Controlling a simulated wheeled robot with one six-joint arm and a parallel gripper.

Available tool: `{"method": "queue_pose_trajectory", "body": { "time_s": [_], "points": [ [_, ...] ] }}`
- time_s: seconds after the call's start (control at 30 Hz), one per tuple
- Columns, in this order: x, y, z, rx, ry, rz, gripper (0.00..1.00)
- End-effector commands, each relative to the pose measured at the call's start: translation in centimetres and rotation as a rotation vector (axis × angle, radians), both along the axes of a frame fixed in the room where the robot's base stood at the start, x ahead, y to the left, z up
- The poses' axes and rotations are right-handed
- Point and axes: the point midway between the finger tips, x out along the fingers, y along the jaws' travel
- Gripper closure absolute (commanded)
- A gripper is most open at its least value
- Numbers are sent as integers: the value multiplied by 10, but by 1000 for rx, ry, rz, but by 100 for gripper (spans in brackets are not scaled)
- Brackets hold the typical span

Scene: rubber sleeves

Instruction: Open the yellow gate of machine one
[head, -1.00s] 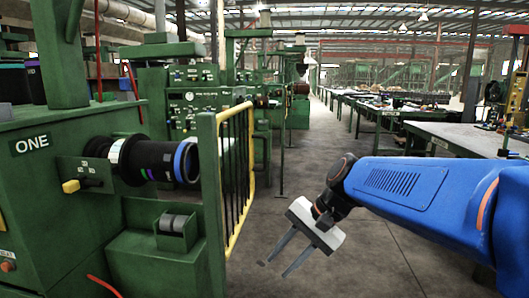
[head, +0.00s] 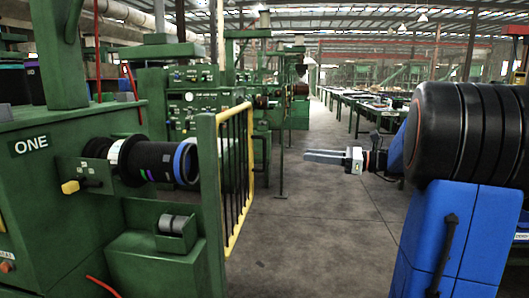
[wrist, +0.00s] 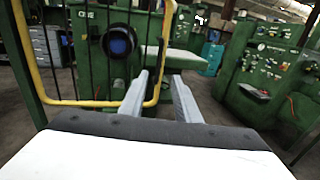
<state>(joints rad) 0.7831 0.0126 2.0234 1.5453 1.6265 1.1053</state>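The yellow gate (head: 237,175) of machine one has a yellow tube frame with dark upright bars. In the head view it stands upright beside a green post (head: 211,205), reaching back along the aisle side of the machine (head: 50,190) marked ONE. In the wrist view the gate (wrist: 97,102) fills the left, with the machine and its dark round roller end (wrist: 119,41) behind it. My gripper (head: 306,156) is right of the gate over the aisle, apart from it, fingers pointing left. In the wrist view my gripper (wrist: 160,76) is open and empty; its left finger overlaps the gate's lower right corner.
The aisle floor (head: 310,225) between gate and arm is clear. Other green machines (head: 190,105) stand farther back on the left. Worktables (head: 355,103) line the aisle's right side. A black roller (head: 145,160) sticks out of machine one behind the post.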

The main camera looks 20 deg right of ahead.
Motion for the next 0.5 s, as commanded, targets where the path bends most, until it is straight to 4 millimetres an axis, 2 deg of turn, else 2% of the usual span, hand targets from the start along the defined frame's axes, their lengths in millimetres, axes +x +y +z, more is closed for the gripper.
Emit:
{"method": "queue_pose_trajectory", "body": {
  "time_s": [0.5],
  "points": [
    [45, 54, 0, -3, 0, 6, 71]
  ]
}}
